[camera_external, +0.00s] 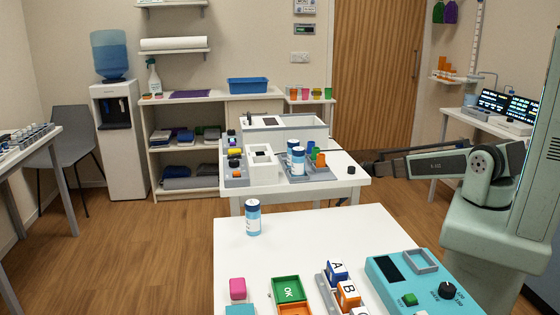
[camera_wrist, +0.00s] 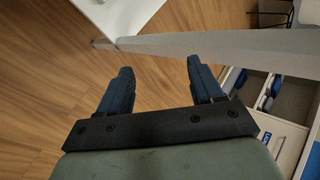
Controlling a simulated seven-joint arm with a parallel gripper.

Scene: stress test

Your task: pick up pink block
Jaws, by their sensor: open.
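A small pink block (camera_external: 237,287) lies on the front white table (camera_external: 330,232), near its left edge, just behind a teal block (camera_external: 240,310). My gripper's dark fingers (camera_wrist: 158,75) are spread apart with nothing between them; wood floor shows in the gap. In the external view my arm reaches in from the right, and the gripper end (camera_external: 368,165) is beside the rear table's right side, well to the right of and beyond the pink block. The pink block is not visible in the wrist view.
The rear table (camera_external: 310,188) holds bottles and trays. The front table's middle is clear.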

